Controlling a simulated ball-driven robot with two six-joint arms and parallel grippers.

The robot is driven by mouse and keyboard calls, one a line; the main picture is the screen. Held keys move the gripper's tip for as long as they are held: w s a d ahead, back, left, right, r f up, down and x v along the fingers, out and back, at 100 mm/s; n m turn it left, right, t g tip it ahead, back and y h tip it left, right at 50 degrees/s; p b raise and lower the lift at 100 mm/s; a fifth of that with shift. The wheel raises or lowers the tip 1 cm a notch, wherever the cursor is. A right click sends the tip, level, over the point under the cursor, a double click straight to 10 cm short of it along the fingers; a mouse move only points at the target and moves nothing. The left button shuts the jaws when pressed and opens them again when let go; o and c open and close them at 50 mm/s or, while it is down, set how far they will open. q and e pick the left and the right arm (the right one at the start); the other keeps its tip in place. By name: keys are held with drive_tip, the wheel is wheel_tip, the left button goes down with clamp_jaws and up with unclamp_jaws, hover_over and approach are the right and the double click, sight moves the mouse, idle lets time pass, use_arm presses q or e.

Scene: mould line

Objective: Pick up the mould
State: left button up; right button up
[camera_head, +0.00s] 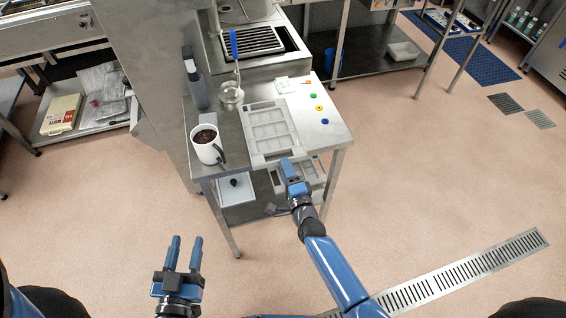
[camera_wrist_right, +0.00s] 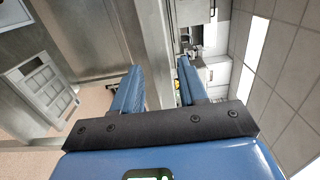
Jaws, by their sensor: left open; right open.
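The mould (camera_head: 270,131), a pale grey tray with several rectangular hollows, lies flat on the small steel table (camera_head: 328,127). My right gripper (camera_head: 291,168) is at the table's front edge, near the mould's front end, open with nothing between its fingers. I cannot tell whether it touches the mould. In the right wrist view its two blue fingers (camera_wrist_right: 160,82) stand apart, and a grey panel with hollows (camera_wrist_right: 42,86) shows at the left. My left gripper (camera_head: 186,243) is open and empty over the floor, left of the table and away from it.
A white mug (camera_head: 206,147) with dark contents stands left of the mould. A clear jar (camera_head: 230,95) with a blue-handled tool stands behind it. Several coloured discs (camera_head: 319,108) lie to the right. A lower shelf (camera_head: 240,212) is below the tabletop.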

drive_tip(key=shift+b+x, duration=0.35)
drive_tip(key=shift+x, duration=0.9)
drive_tip(key=shift+c, duration=0.3)
clamp_jaws()
drive_tip(key=shift+r, duration=0.2)
wheel_tip(320, 180, up, 2)
drive_tip(key=shift+r+p, duration=0.1)
drive_tip(key=shift+p, duration=1.15)
